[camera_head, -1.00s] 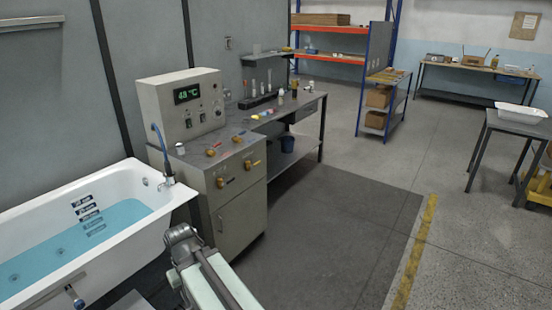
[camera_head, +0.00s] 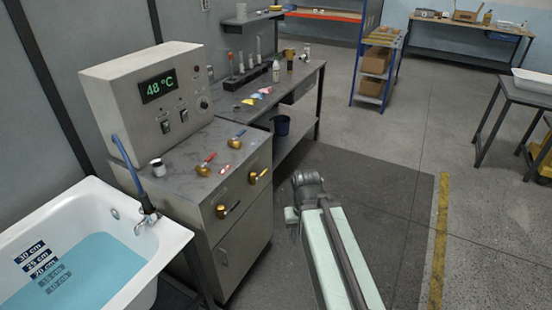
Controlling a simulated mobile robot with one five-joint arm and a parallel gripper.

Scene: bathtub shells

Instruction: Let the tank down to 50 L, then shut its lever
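The white tub (camera_head: 168,240) at lower left holds blue water (camera_head: 85,280). On its inner wall, the 30, 25 and 20 cm labels (camera_head: 38,261) show above the water; the 15 and 10 cm labels show through it. No litre marks are visible. My arm stands in the lower middle, over the floor; my gripper is out of view.
A control box (camera_head: 150,100) on the cabinet reads 48 °C. A blue hose runs from it to the tub's tap (camera_head: 146,222). The dark floor mat (camera_head: 375,185) right of the cabinet is clear.

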